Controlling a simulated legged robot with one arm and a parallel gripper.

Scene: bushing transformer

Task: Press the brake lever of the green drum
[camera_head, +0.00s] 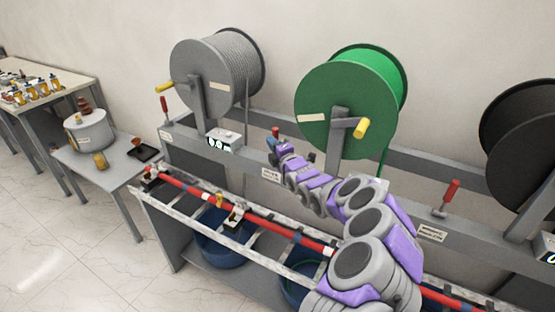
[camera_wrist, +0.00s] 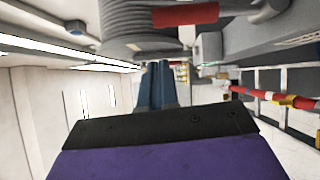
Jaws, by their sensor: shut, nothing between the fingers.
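The green drum (camera_head: 345,100) stands upright on the rack in the middle of the head view, with a yellow crank handle (camera_head: 361,128). A red-handled brake lever (camera_head: 275,132) shows to its lower left, right at the end of my arm. In the wrist view a red handle (camera_wrist: 185,14) lies across the top, beyond and to the right of my fingertips. My gripper (camera_head: 271,144) is shut and empty; its blue fingers (camera_wrist: 158,68) are together in the wrist view. I cannot tell whether they touch the lever. The lever's lower part is hidden by my gripper.
A grey cable drum (camera_head: 200,75) with its own red lever (camera_head: 164,105) is at left. A black drum (camera_head: 520,120) and another red lever (camera_head: 449,192) are at right. A small meter box (camera_head: 222,142) sits left of my gripper. A red-and-white rail (camera_head: 270,226) runs along the front.

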